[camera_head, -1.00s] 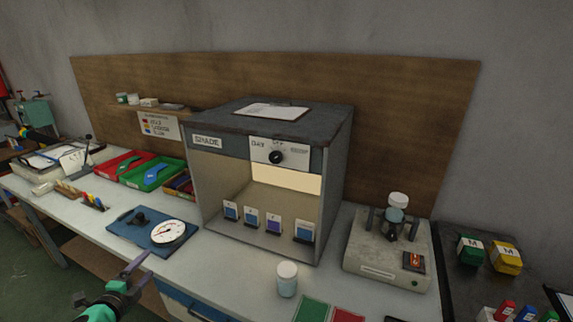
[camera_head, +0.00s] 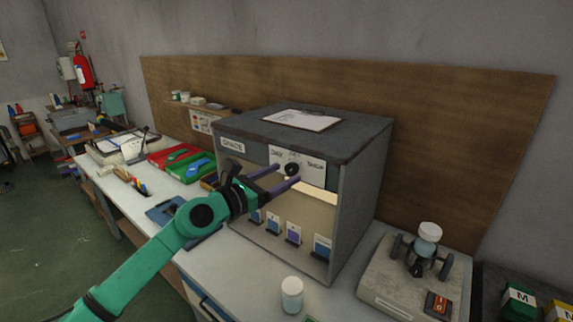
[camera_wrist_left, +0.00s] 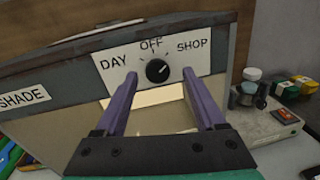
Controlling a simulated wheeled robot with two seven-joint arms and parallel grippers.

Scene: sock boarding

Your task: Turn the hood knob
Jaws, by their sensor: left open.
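The hood is a grey box (camera_head: 368,180) with a dark top and a lit, open front. Its black knob (camera_head: 291,169) sits on a white plate (camera_head: 318,172) on the upper front. In the left wrist view the knob (camera_wrist_left: 157,70) is between labels DAY, OFF and SHOP; its light mark points to the upper right, between OFF and SHOP. My left gripper (camera_head: 286,178) is open, its two purple fingers reaching toward the plate. In the left wrist view the fingers (camera_wrist_left: 160,92) stand on either side of the knob, apart from it. My right gripper is out of view.
Several small labelled cards (camera_head: 293,233) stand inside the hood. A white-capped jar (camera_head: 291,294) stands in front of it. A grey device (camera_head: 403,281) is on the right; red and green trays (camera_head: 197,168) lie on the left. A clipboard (camera_head: 302,120) lies on top.

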